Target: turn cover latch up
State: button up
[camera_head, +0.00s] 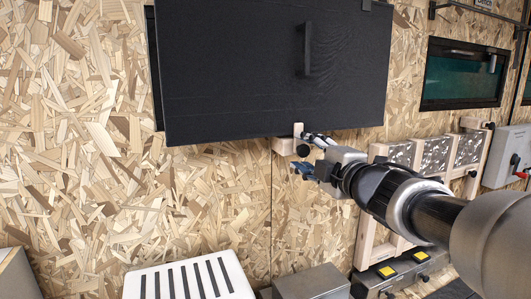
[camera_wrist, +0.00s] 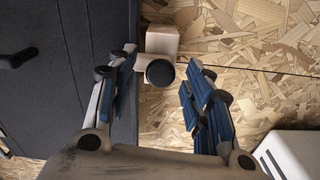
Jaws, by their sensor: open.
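The cover (camera_head: 275,75) is a large black panel with a black bar handle (camera_head: 307,48) on the wooden wall. The latch is a pale wooden block (camera_head: 297,130) with a round black knob (camera_head: 303,150), at the cover's lower edge toward its right part. In the wrist view the block (camera_wrist: 161,40) stands beside the dark cover (camera_wrist: 60,70), with the knob (camera_wrist: 160,73) facing the camera. My gripper (camera_head: 308,154) is open at the latch. In the wrist view its fingers (camera_wrist: 157,72) lie on either side of the knob, with visible gaps; contact is not seen.
A wooden rack (camera_head: 435,153) with grey patterned panels is at the right, behind my arm. Metal boxes (camera_head: 310,283) and a white slotted box (camera_head: 190,278) stand below. A dark framed window (camera_head: 463,75) is at the upper right. The wall left of my gripper is clear.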

jog(key=v, duration=0.7)
jog(key=shift+s, duration=0.25)
jog(key=shift+d, duration=0.1)
jog(key=s+d+f+m+g+h, duration=0.5)
jog(key=s+f+m+h, duration=0.4)
jog(key=m, duration=0.5)
jog(key=s+a+f+m+g+y, duration=0.1)
jog(key=s+a+f+m+g, duration=0.2)
jog(key=s+f, duration=0.5)
jog(key=s+a+f+m+g+y, duration=0.2)
jog(key=s+a+f+m+g, duration=0.1)
jog(key=s+f, duration=0.6)
jog(key=shift+s+a+g, duration=0.7)
jog(key=shift+s, duration=0.35)
